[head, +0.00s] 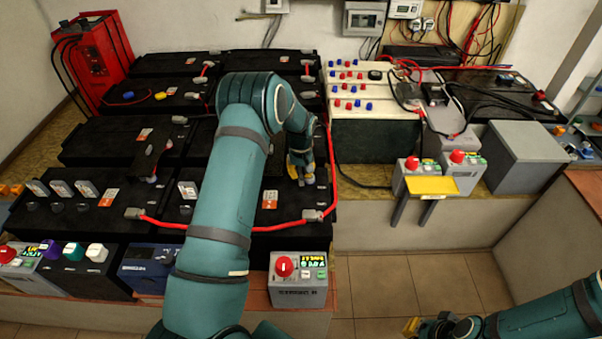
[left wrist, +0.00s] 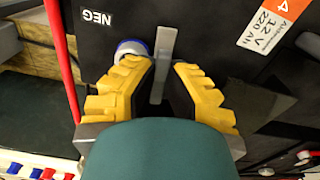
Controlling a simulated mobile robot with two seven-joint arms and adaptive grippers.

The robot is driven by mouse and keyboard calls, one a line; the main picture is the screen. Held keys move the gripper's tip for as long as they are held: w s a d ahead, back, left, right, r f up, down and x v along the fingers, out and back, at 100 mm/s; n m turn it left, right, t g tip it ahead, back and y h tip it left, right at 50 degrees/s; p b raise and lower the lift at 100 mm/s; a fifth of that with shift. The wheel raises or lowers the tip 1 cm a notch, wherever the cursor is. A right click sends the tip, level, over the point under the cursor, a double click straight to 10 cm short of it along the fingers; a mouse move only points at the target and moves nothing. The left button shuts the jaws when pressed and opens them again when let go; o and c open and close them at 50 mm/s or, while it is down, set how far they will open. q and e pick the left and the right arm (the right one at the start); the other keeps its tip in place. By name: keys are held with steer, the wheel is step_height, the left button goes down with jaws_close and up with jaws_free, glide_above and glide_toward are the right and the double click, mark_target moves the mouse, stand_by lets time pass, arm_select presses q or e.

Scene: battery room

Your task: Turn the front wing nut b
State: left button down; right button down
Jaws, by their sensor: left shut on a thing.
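My left gripper (head: 300,172) reaches down onto a black battery at the middle of the bench in the head view. In the left wrist view its yellow fingers (left wrist: 165,72) are closed around an upright grey wing nut (left wrist: 164,50), which stands on the black battery top (left wrist: 200,50). The fingers hide its lower part. A round blue-and-white piece (left wrist: 132,47) sits beside the left finger, close to the "NEG" label (left wrist: 95,17). My right gripper (head: 420,327) is low at the bottom right, over the floor, away from the batteries; its fingers are not clear.
A red cable (head: 225,226) runs along the front batteries, and a red cable (left wrist: 62,60) passes left of the fingers. A grey box with a red knob (head: 298,278) stands in front. White batteries (head: 375,110) stand to the right. The tiled floor (head: 385,285) is clear.

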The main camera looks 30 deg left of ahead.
mark_target(300, 173)
arm_select(q)
steer(key=shift+f+m, duration=0.1)
steer(key=shift+m, duration=0.5)
steer(key=c, duration=1)
jaws_free()
step_height(300, 173, up, 12)
steer(key=shift+r, duration=0.1)
steer(key=shift+s, duration=0.1)
